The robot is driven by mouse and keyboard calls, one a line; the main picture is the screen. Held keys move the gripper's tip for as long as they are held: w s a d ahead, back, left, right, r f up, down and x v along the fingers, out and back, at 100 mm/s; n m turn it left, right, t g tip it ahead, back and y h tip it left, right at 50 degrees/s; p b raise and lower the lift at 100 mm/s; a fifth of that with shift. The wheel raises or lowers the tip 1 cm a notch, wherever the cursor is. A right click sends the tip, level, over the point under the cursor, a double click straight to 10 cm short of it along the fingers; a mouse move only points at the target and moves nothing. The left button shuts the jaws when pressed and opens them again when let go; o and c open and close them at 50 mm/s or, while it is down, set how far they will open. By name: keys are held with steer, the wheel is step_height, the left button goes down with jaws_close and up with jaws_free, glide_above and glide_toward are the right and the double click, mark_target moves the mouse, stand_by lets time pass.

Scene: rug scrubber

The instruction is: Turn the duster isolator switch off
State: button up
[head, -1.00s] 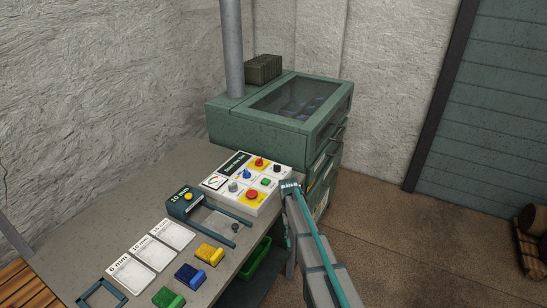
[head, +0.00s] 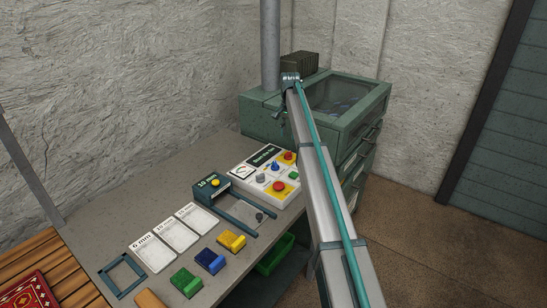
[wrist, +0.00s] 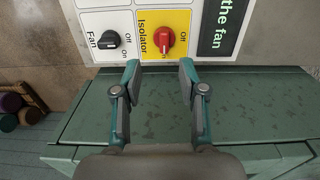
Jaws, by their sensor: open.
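The isolator switch (wrist: 165,41) is a red rotary knob on a yellow plate, labelled "Isolator" with "Off" and "On" beside it. A pale pointer mark shows on the knob's lower side in the wrist view; I cannot tell for sure which setting it points to. In the head view the red knob (head: 289,156) sits at the back right of the white control panel (head: 240,184). My gripper (wrist: 160,72) is open and empty. Its fingertips appear just below the knob in the wrist view, apart from it. In the head view my arm's end is over the green cabinet.
A black fan knob (wrist: 109,39) is beside the isolator. A red button (head: 278,187) on yellow is nearer the front of the panel. The green cabinet (head: 258,122) with a glass lid stands behind. Coloured blocks and cards lie on the grey bench (head: 185,166).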

mark_target(287, 153)
steer(key=f+p, duration=0.1)
steer(key=f, duration=0.2)
steer(key=f+p, duration=0.1)
steer(key=f, duration=0.3)
steer(key=f+p, duration=0.1)
steer(key=f, duration=0.2)
steer(key=shift+w+a+f, duration=0.1)
steer(key=shift+w+f, duration=0.05)
steer(key=shift+w, duration=0.1)
jaws_close()
